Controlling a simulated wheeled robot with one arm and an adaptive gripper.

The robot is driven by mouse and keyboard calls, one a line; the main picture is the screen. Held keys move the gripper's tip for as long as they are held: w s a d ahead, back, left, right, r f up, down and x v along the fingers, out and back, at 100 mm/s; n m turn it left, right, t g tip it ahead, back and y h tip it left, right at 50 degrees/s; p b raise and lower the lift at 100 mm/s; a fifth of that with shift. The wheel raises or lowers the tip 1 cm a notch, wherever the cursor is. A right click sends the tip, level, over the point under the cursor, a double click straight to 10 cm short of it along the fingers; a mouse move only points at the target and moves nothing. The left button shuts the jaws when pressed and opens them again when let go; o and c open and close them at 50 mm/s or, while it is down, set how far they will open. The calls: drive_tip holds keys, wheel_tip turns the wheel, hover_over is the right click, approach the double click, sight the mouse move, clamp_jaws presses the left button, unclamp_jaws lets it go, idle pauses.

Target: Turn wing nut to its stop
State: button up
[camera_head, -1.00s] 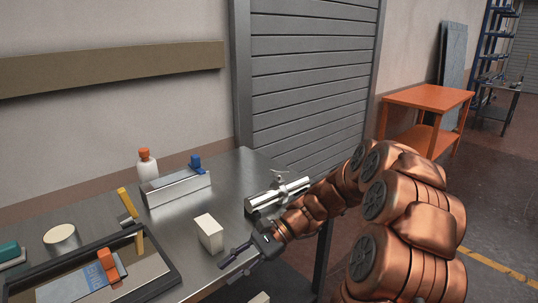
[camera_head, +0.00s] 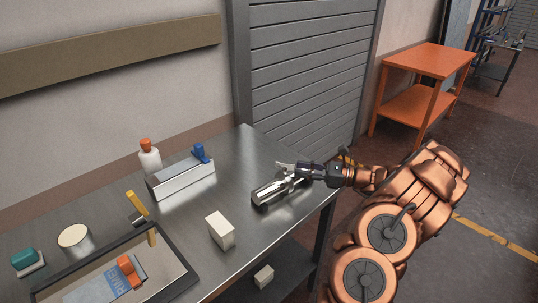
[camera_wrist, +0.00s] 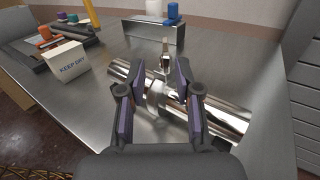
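A shiny metal cylinder (camera_head: 267,193) lies near the right end of the steel table, with a collar around its middle. A small metal wing nut (camera_head: 284,166) stands up on that collar; in the wrist view the wing nut (camera_wrist: 166,52) shows upright just beyond my fingertips, in line with the gap between them. My gripper (camera_head: 297,171) reaches in from the right over the cylinder. In the wrist view my gripper (camera_wrist: 160,92) is open, its two purple-padded fingers on either side of the collar. I cannot tell whether either finger touches anything.
A metal block with a blue knob (camera_head: 181,178) and an orange-capped bottle (camera_head: 149,156) stand behind. A dark-rimmed tray (camera_head: 187,262) lies front left. An orange cart (camera_head: 424,62) stands beyond.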

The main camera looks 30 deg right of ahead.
sight(278, 164)
drive_tip(key=x, duration=0.2)
drive_tip(key=p+x, duration=0.1)
drive_tip(key=x, duration=0.5)
drive_tip(key=shift+w+d+p, duration=0.15)
drive_tip(key=shift+w+p, duration=0.15)
drive_tip(key=shift+w, duration=0.15)
drive_tip(key=shift+c, duration=0.2)
clamp_jaws()
